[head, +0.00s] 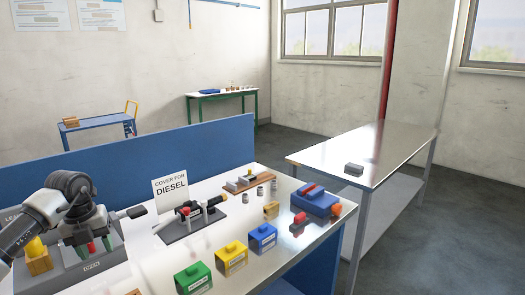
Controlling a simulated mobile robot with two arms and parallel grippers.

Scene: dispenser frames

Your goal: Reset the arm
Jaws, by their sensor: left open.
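My left arm comes in from the left edge. My left gripper (93,246) points down over a grey fixture (85,272) at the left end of the table and is open. A small red part shows between its fingers; I cannot tell whether they touch it. The gripper hides part of the fixture. My right gripper is not in view.
Green (193,279), yellow (231,259) and blue (263,238) boxes stand along the table's front. Behind them are a dark tool stand (190,224) and a "COVER FOR DIESEL" sign (170,190). A blue toolbox (316,202) is at right. A blue panel (150,162) stands behind.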

